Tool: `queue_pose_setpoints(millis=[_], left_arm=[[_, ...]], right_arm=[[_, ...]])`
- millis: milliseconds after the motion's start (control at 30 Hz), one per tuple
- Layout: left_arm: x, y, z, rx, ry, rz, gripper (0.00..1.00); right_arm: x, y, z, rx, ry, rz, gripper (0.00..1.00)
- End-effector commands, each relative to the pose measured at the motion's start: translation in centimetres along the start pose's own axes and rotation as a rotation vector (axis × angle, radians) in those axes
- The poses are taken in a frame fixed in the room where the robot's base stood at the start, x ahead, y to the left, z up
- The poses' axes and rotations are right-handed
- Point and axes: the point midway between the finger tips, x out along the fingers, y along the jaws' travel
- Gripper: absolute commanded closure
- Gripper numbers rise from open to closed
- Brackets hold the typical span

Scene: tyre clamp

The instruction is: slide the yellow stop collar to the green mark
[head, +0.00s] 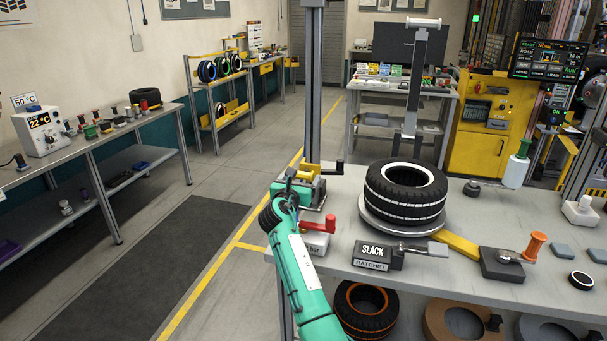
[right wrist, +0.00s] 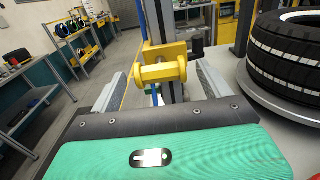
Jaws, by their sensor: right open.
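The yellow stop collar (right wrist: 162,62) sits low on an upright grey post in the right wrist view, with a round yellow knob facing me. In the head view the collar (head: 307,172) is near the foot of the tall post (head: 314,90), partly hidden by my gripper. My right gripper (head: 302,190) is open, and its two grey fingers stand on either side of the collar in the right wrist view (right wrist: 162,74). Visible gaps suggest it is not gripped; contact is hard to tell. I cannot make out the green mark. My left gripper is not in view.
A tyre (head: 405,193) lies on a round plate right of the post. A red-handled crank (head: 330,222) and a SLACK ratchet box (head: 378,254) are close to my right arm on the grey bench (head: 450,285). Open floor lies left of the bench.

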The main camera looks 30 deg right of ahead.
Motion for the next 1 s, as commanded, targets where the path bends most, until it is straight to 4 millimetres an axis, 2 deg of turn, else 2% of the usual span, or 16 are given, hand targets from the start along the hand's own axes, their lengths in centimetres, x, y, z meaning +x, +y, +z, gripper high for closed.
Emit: queue_pose_setpoints(millis=[100,233,467,633,933,1000], left_arm=[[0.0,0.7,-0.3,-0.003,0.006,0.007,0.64],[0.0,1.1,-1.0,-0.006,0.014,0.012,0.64],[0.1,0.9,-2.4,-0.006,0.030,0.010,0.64],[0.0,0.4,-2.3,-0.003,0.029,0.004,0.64],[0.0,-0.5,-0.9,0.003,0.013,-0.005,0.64],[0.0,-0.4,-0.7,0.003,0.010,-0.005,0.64]], right_arm=[[1.8,0.0,0.1,-0.001,0.000,0.000,0.20],[3.0,0.0,0.0,0.000,0.000,0.000,0.20],[3.6,0.0,0.0,0.000,0.000,0.000,0.20],[3.5,0.0,0.0,0.000,0.000,0.001,0.22],[3.5,0.0,0.0,0.000,0.000,0.000,0.81],[3.5,0.0,-0.1,-0.001,0.001,0.000,0.83]])
